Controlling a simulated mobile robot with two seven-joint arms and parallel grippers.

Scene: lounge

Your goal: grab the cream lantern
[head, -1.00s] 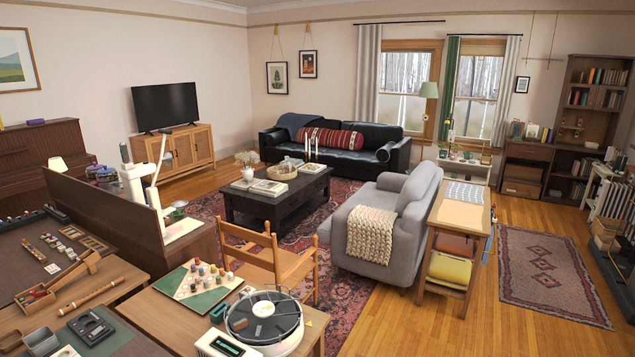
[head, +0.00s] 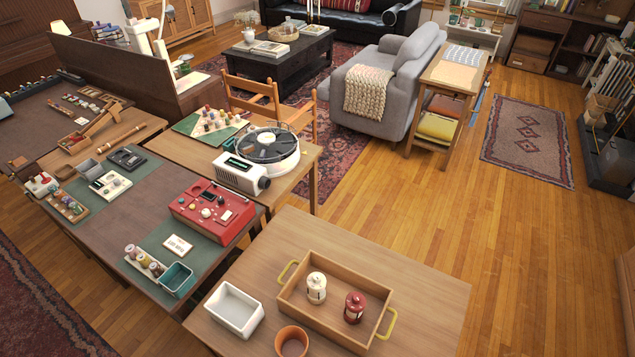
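The cream lantern (head: 316,287) stands upright in a wooden tray (head: 290,305) with yellow handles, on the nearest wooden table (head: 430,297). A dark red lantern (head: 354,307) stands to its right in the same tray, a small gap apart. Neither of my grippers shows in the head view.
A white bin (head: 234,309) and a terracotta pot (head: 291,342) stand left of and in front of the tray. A red device (head: 212,211) and a teal bin (head: 177,280) are on the table to the left. Wooden floor (head: 455,215) right of the near table is clear.

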